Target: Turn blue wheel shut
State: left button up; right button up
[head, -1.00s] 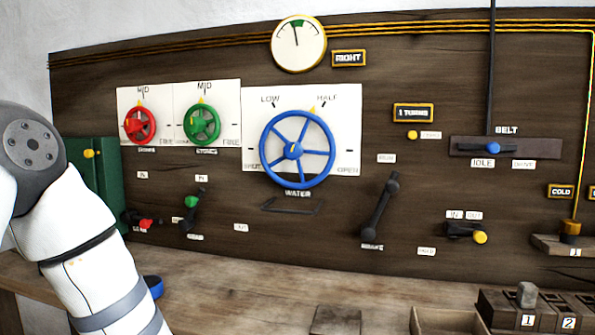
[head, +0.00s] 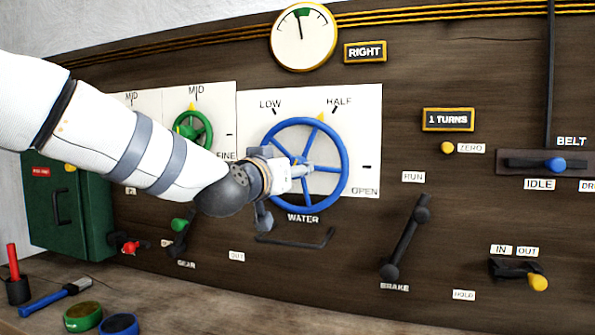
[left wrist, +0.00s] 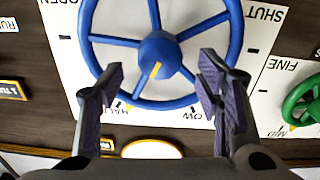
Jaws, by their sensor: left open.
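The blue wheel (head: 344,172) is mounted upright on a white plate (head: 367,130) marked LOW, HALF and OPEN, with WATER below it. A yellow pointer (head: 320,117) stands by HALF. My right gripper is not in view.
A green wheel (head: 205,131) is left of the blue one, partly behind my arm. A sign (head: 462,119) reads 1 TURNS. A gauge (head: 304,38) hangs above.

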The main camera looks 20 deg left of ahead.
pick_arm(q)
jog(key=w, duration=0.2)
jog(key=w+f, duration=0.1)
jog(key=w, duration=0.1)
jog(key=shift+d+f, duration=0.1)
jog(key=shift+w+r+b, duration=0.3)
jog(key=shift+w+r, duration=0.1)
jog(key=shift+w, duration=0.1)
jog(key=c, duration=1.2)
jog(key=shift+o, duration=0.2)
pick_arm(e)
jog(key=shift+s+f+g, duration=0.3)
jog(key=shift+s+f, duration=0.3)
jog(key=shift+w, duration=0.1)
